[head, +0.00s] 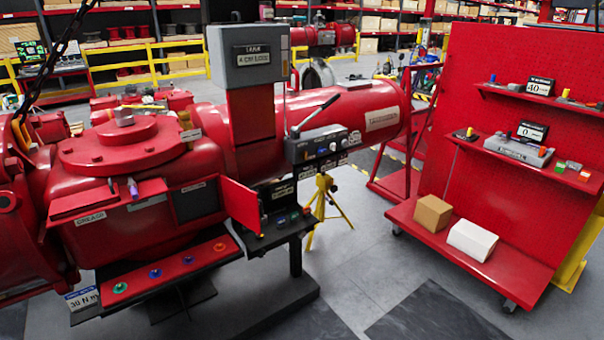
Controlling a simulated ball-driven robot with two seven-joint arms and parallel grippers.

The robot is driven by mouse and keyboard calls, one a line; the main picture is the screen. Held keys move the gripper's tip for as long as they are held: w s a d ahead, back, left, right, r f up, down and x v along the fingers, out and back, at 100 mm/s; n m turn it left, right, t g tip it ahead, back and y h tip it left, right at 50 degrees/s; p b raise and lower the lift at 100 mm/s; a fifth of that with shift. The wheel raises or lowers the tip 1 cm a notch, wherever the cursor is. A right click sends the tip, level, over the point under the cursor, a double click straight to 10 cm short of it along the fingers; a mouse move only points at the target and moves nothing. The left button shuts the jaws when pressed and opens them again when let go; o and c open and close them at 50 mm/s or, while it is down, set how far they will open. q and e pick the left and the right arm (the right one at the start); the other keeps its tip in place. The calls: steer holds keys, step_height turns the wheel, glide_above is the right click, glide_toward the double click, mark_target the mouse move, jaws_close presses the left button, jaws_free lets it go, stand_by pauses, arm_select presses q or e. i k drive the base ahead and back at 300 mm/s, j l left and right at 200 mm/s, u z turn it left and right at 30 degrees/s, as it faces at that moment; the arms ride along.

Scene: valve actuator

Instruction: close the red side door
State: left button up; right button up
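The red side door (240,204) is a small flat red panel on the side of the large red valve actuator (125,165). It stands open, swung out from the body. Its left edge is beside a dark rectangular opening (195,203) in the actuator's side, and its right edge sticks out toward the black control box. Neither of my grippers shows in the head view.
A black control box (277,222) with coloured knobs is just right of the door. A red shelf with coloured fittings (165,272) juts out below. A yellow tripod (323,205) stands behind. A red wheeled rack (520,150) is at right, with open grey floor between.

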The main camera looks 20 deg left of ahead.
mark_target(240, 203)
steer(key=i, duration=0.55)
steer(key=i+l+u, duration=0.15)
steer(key=i, duration=0.9)
steer(key=i+l+u, duration=0.1)
steer(key=i, duration=0.4)
steer(key=i+l+u, duration=0.1)
steer(key=i, duration=0.45)
steer(key=l, duration=0.1)
